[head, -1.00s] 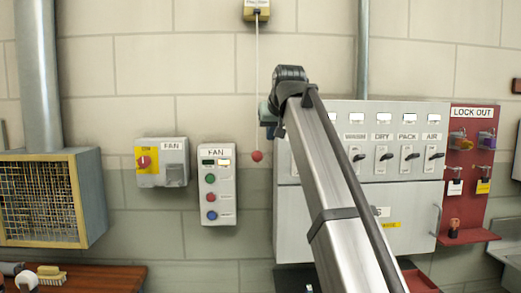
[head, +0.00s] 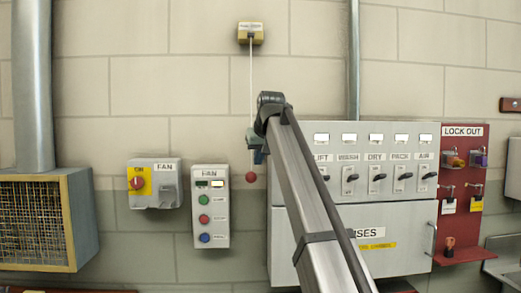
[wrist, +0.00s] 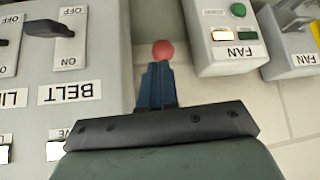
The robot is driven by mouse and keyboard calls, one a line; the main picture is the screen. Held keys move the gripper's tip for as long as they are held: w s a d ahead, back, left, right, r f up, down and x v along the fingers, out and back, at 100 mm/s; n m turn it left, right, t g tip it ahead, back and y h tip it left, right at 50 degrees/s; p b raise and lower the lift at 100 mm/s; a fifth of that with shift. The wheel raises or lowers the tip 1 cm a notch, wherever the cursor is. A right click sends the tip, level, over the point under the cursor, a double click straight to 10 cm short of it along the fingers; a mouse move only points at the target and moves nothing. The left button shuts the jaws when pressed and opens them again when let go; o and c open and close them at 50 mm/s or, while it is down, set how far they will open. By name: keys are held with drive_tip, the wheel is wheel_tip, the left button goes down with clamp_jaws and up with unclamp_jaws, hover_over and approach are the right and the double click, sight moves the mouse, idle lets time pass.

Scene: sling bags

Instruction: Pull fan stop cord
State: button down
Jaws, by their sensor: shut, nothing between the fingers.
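The fan stop cord (head: 251,90) hangs straight down the wall from a small yellow box (head: 251,33). A red ball (head: 251,177) is at its lower end. My gripper (head: 257,157) is beside the lower cord, just above and right of the ball, and is partly hidden by my arm. In the wrist view my blue fingers (wrist: 157,75) are shut together and empty. The red ball (wrist: 163,49) shows just past their tips; I cannot tell whether they touch. The cord itself is hidden or too thin to see in the wrist view.
A fan control box with buttons (head: 210,240) and a grey fan switch box (head: 168,196) are on the wall left of the ball. A switch panel (head: 335,138) is close on the right, partly behind my arm. A red lockout board (head: 458,230) is farther right.

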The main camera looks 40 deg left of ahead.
sight(253, 176)
drive_tip(key=x, duration=0.7)
drive_tip(key=shift+w+a+r, duration=0.3)
drive_tip(key=shift+a, duration=0.15)
wheel_tip(253, 176, down, 5)
drive_tip(key=shift+r, duration=0.2)
drive_tip(key=shift+s+d, duration=0.1)
drive_tip(key=v, duration=1.3)
drive_tip(key=shift+s+d, duration=0.3)
drive_tip(key=shift+d, duration=0.3)
